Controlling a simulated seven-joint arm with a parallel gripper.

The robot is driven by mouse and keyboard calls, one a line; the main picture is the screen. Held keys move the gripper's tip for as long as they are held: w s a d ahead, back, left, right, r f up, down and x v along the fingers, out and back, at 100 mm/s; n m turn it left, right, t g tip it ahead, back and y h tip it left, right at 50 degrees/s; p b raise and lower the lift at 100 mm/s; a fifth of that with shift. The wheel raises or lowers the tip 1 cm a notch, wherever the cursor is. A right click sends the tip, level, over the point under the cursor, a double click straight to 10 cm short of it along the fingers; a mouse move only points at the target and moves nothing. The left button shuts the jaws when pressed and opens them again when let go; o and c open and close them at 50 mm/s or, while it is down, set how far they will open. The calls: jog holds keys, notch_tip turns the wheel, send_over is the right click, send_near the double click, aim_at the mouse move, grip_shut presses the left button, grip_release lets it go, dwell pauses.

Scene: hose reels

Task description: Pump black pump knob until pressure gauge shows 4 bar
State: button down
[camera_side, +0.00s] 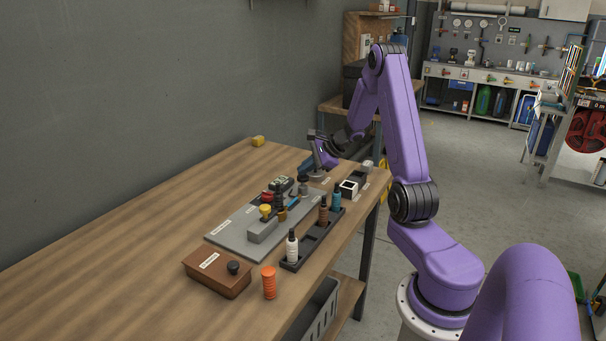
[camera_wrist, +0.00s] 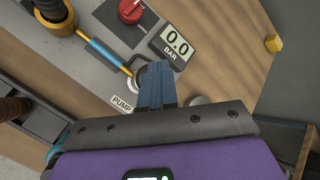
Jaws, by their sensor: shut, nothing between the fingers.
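The pressure gauge (camera_wrist: 175,47) reads 0.0 BAR in the wrist view. In the side view it is the small dark box with a green display (camera_side: 281,183). A dark knob (camera_side: 303,182) stands beside it, and I take this to be the pump knob. My gripper (camera_side: 318,170) is low over the far end of the grey panel, just right of that knob. In the wrist view its blue fingers (camera_wrist: 156,84) are together and empty, beside the PUMP label (camera_wrist: 122,104). They cover most of the pump spot; I cannot tell whether they touch the knob.
The grey panel (camera_side: 229,237) carries a red knob (camera_wrist: 130,10), a yellow knob (camera_side: 265,210) and a blue tube (camera_wrist: 104,52). A black tray (camera_side: 307,249) of bottles, a brown box (camera_side: 216,273) and an orange piece (camera_side: 269,283) stand nearby.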

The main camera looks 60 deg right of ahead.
aim_at(306, 176)
jog(key=shift+f, duration=0.6)
dwell(0.5)
jog(key=shift+r, duration=1.75)
jog(key=shift+r, duration=2.5)
dwell(1.2)
notch_tip(306, 176, up, 4)
jog(key=shift+f, duration=0.1)
dwell(0.3)
